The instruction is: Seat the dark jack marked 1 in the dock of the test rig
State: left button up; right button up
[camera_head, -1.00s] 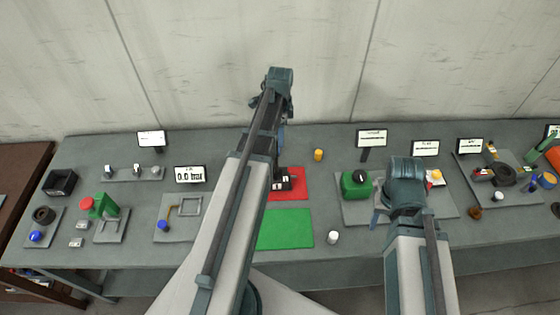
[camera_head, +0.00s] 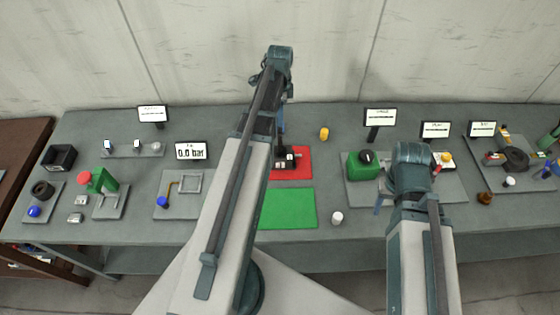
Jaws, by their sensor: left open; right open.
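A dark jack (camera_head: 286,162) with white labels stands on the red mat (camera_head: 306,168) at the middle of the bench. The number on its labels is too small to read. My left gripper (camera_head: 281,136) hangs down from its wrist just above or behind the jack, partly hidden by my own arm; its fingers are hard to make out. A grey plate with a square frame (camera_head: 190,184), a yellow-brown bent pipe and a blue knob lies left of my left arm, under the "0.0 bar" display (camera_head: 191,152). My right gripper (camera_head: 379,204) is open, mostly hidden by its wrist.
A green mat (camera_head: 287,209) lies before the red one. A yellow cylinder (camera_head: 324,133) and a white cylinder (camera_head: 337,217) stand nearby. A green block (camera_head: 361,165) is beside my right wrist. A red-capped green unit (camera_head: 102,181) and black box (camera_head: 60,157) are at left.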

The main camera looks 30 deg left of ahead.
pick_arm(q)
jog(key=shift+f+b, duration=0.65)
jog(key=shift+f, duration=0.55)
pick_arm(e)
jog(key=shift+f, duration=1.2)
pick_arm(q)
jog(key=b, duration=0.5)
send_over(280, 141)
notch_tip(280, 141, down, 5)
jog(key=shift+w+a+f, duration=0.15)
jog(key=shift+w+a, duration=0.1)
jog(key=shift+w, duration=0.15)
pick_arm(e)
notch_tip(280, 141, down, 5)
jog(key=shift+f, duration=0.1)
pick_arm(q)
grip_shut()
